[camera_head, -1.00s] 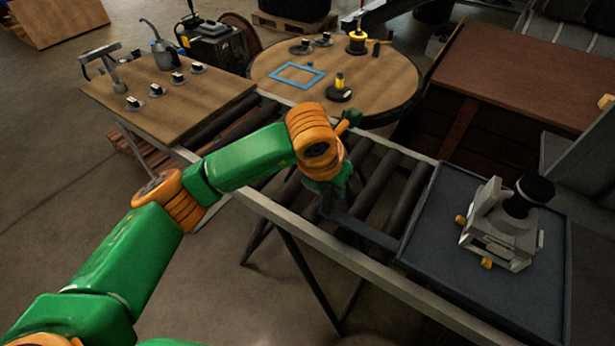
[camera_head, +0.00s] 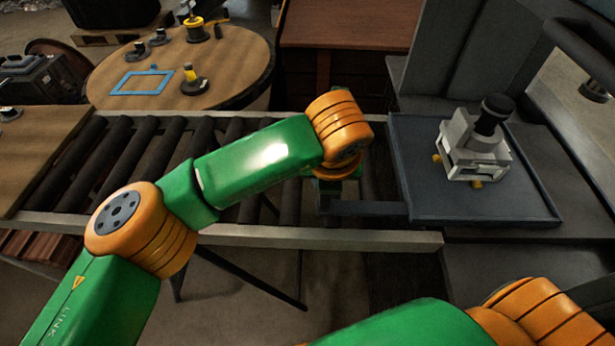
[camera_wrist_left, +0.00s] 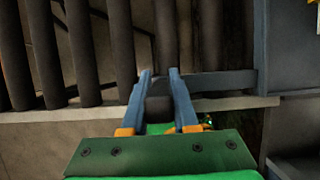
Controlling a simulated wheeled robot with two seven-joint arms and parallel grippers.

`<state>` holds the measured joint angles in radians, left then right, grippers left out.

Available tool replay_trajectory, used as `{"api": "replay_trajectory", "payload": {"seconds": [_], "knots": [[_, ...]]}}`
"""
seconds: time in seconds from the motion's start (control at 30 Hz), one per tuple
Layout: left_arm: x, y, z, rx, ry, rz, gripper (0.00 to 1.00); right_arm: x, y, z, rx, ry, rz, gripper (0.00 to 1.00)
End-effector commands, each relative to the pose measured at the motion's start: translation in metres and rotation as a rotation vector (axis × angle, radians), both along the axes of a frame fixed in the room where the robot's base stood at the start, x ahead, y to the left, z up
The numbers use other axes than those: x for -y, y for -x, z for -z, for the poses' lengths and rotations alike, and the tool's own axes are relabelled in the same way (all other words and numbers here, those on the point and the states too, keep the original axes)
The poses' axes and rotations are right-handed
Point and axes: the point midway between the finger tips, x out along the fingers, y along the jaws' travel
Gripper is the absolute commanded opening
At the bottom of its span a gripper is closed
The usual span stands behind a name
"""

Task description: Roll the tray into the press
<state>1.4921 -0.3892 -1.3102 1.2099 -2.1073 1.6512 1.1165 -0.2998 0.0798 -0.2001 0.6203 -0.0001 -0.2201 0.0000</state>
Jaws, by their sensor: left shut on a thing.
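The dark blue-grey tray (camera_head: 425,195) lies flat at the right end of the roller table, beside the grey press (camera_head: 440,45). A pale grey block with a black cylinder on top (camera_head: 475,150) stands upright on the tray. A flat bar handle (camera_head: 375,208) reaches left from the tray. My left gripper (camera_head: 325,198) is at the handle's left end, mostly hidden by its own wrist. In the left wrist view, the left gripper's fingers (camera_wrist_left: 161,75) are shut on the handle (camera_wrist_left: 225,82), and the tray (camera_wrist_left: 290,55) shows at right. My right gripper is out of view.
The rollers (camera_head: 235,200) left of the tray are bare, with a metal rail (camera_head: 270,236) along their front. A round table (camera_head: 235,60) with small parts stands behind. Press structure rises behind and right of the tray. My right arm crosses the bottom right.

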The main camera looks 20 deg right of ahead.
Motion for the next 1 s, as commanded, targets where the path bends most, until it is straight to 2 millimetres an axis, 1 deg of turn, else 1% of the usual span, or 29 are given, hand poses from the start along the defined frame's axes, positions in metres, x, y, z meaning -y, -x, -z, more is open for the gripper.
{"api": "replay_trajectory", "payload": {"seconds": [0.17,0.47,0.5,0.57,0.6,0.87,0.93,1.0], "knots": [[0.005,0.001,-0.001,0.004,0.003,0.000,0.00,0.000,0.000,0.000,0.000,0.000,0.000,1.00],[0.005,0.001,-0.002,0.004,0.003,-0.001,0.00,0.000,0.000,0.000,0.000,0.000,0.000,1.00],[0.005,0.001,-0.002,0.004,0.003,-0.001,0.36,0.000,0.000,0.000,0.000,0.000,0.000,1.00],[0.005,0.001,-0.001,0.004,0.003,-0.001,0.52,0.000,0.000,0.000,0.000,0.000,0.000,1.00],[0.005,0.001,-0.001,0.003,0.003,-0.001,0.57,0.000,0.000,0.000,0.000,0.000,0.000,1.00],[0.004,0.001,-0.001,0.002,0.001,0.000,0.57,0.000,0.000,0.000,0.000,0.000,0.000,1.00],[0.004,0.003,-0.006,0.004,0.002,0.000,0.57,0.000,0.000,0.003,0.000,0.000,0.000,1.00],[0.002,0.008,-0.018,0.006,0.003,0.000,0.57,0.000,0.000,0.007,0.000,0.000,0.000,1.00]]}}
